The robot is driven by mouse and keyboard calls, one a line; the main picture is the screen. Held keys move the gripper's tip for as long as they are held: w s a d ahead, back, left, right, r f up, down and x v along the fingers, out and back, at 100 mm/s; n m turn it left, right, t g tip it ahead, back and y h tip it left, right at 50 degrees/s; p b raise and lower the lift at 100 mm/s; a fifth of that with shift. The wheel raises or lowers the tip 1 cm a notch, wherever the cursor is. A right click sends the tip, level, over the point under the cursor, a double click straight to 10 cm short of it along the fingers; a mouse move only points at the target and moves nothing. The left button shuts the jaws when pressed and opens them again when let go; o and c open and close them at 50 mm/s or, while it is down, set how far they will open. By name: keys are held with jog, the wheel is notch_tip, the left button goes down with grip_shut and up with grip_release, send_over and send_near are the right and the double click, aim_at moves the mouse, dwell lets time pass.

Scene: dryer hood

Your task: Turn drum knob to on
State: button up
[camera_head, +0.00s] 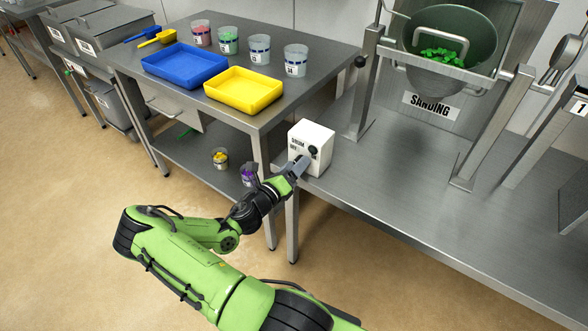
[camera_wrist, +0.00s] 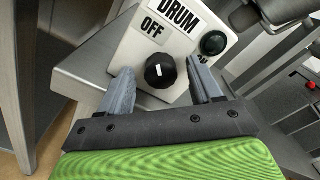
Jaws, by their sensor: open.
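The drum control box (camera_head: 311,147) is a white box on the metal table, at the table's left end in the head view. In the wrist view the box (camera_wrist: 143,52) shows the words DRUM and OFF. Its black drum knob (camera_wrist: 161,71) has a white mark on its face. A dark green round lamp (camera_wrist: 213,42) sits to the upper right of the knob. My gripper (camera_wrist: 166,88) is open, with one finger on each side of the knob; I cannot tell whether they touch it. In the head view my gripper (camera_head: 298,167) is at the box's front and partly covers it.
A steel stand holds a dark green drum (camera_head: 450,36) with green pieces, above a SANDING sign (camera_head: 431,106). On the left table are a blue tray (camera_head: 185,65), a yellow tray (camera_head: 243,90) and several clear cups.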

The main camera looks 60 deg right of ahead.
jog(key=c, duration=1)
jog(key=shift+c, duration=0.2)
jog(key=shift+m, duration=0.3)
jog(key=shift+s+m+p, duration=0.15)
jog(key=shift+m+p, duration=0.8)
jog(key=shift+m, duration=3.35)
jog(key=shift+s+m+p, duration=0.15)
jog(key=shift+m+p, duration=0.75)
jog(key=shift+m, duration=3.4)
jog(key=o, duration=1)
